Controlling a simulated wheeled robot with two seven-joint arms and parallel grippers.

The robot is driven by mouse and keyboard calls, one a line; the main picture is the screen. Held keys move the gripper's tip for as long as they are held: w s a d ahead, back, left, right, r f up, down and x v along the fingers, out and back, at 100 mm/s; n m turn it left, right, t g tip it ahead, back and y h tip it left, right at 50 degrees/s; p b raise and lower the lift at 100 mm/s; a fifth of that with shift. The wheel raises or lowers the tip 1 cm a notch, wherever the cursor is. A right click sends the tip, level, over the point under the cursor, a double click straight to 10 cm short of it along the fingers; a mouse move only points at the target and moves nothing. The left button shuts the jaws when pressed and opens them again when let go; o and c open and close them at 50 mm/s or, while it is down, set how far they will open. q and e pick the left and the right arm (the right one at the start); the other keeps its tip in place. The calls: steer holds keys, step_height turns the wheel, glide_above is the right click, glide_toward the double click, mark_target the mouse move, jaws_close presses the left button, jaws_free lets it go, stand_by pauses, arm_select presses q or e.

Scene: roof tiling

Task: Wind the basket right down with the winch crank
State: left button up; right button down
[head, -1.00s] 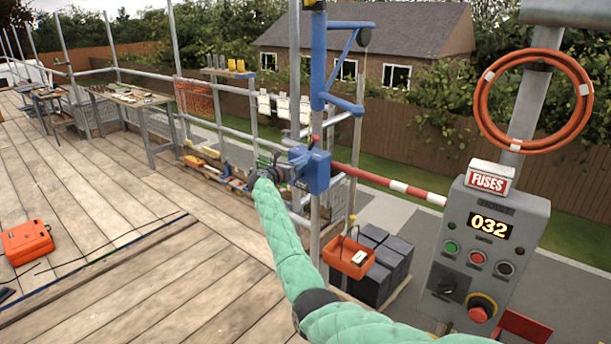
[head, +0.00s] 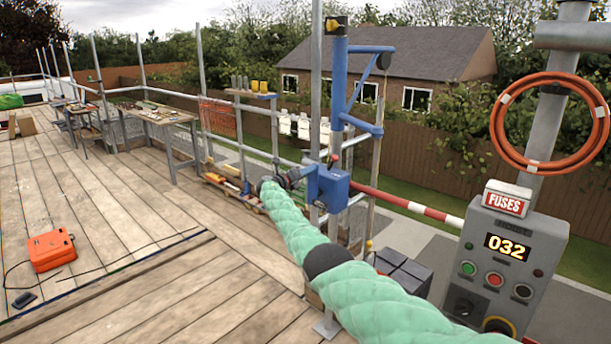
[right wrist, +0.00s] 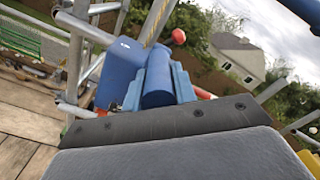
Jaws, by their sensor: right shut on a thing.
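The blue winch (head: 328,187) is fixed to a scaffold post, below a blue hoist arm (head: 362,92). My right gripper (head: 284,178) is at the winch's left side, at the end of my green-sleeved arm. In the right wrist view, its light blue ridged fingers are shut on the crank's blue cylindrical grip (right wrist: 157,82). The blue winch body (right wrist: 119,70) is just beyond. The crank's arm is hard to make out. The basket does not show now; my arm covers the area below the winch. My left gripper is out of view.
A grey control box (head: 508,255) reading 032 stands at the right, with an orange hose coil (head: 495,125) above. A red-and-white bar (head: 410,205) runs from the winch towards it. Dark stacked blocks (head: 408,272) stand below. An orange case (head: 51,250) lies on the deck.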

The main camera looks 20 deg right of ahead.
steer(key=shift+w+r, duration=0.1)
steer(key=shift+r, duration=0.25)
steer(key=c, duration=1.6)
jaws_free()
steer(key=o, duration=0.4)
steer(key=shift+o, duration=0.4)
steer(key=shift+w+f, duration=0.1)
steer(key=shift+f, duration=0.05)
steer(key=shift+a+f, duration=0.1)
steer(key=shift+f, duration=0.05)
steer(key=shift+s+a+f, duration=0.1)
steer(key=shift+s+a, duration=0.15)
steer(key=shift+a, duration=0.2)
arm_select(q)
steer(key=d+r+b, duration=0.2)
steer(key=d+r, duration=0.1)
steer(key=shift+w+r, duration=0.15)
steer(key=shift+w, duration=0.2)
arm_select(e)
steer(key=v, duration=0.6)
steer(key=shift+a, duration=0.3)
steer(key=shift+s, duration=0.1)
